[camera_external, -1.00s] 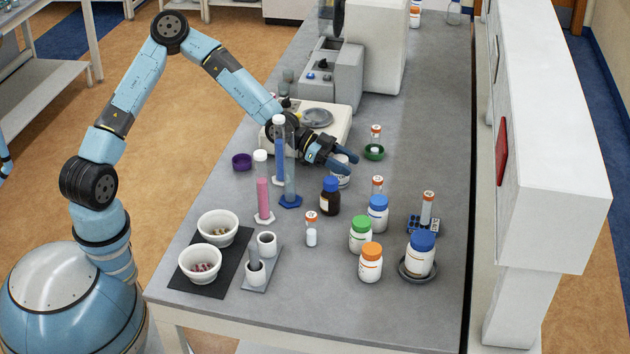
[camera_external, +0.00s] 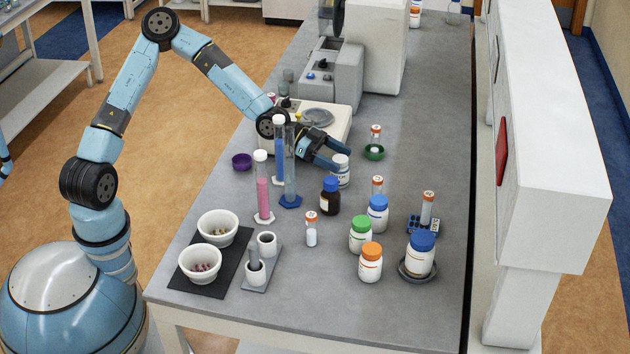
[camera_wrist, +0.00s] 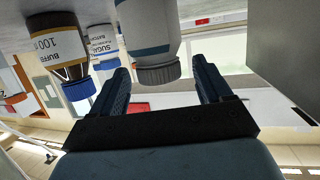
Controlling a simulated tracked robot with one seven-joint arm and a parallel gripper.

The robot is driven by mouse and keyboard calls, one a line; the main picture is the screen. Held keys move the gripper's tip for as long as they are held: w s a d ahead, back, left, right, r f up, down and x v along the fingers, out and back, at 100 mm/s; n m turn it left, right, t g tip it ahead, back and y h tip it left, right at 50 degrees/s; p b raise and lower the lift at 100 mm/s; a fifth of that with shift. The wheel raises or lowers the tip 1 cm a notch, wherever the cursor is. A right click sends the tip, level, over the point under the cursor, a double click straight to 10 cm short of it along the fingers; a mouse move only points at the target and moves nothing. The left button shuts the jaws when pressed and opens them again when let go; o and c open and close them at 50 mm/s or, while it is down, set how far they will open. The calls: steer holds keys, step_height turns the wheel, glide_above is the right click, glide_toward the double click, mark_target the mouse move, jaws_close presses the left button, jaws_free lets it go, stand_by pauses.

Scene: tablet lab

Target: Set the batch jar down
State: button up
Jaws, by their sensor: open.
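A white jar with a pale lid and a dark-lettered label (camera_external: 342,175) stands upright on the grey bench. My gripper (camera_external: 338,158) is open just left of its top, with no clear contact. In the wrist view, my gripper (camera_wrist: 160,78) has its two fingers spread. A white jar with a grey ribbed lid (camera_wrist: 150,30) appears inverted between and beyond them, nearer the left finger. Another white jar, with a label reading partly "SUGA" and "BATCH" (camera_wrist: 103,42), shows behind the left finger. I cannot tell for certain which of these is the jar beside my gripper in the external view.
A brown blue-capped bottle (camera_external: 330,197) stands just in front of the jar. Tall cylinders (camera_external: 290,175) stand close left, under my wrist. A balance (camera_external: 335,118) is behind. A green dish (camera_external: 374,153) with a vial is to the right. Several capped jars stand in front right.

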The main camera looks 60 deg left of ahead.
step_height(320, 180, up, 8)
steer(key=s+a, duration=0.1)
steer(key=shift+a+f, duration=0.2)
steer(key=shift+a, duration=0.05)
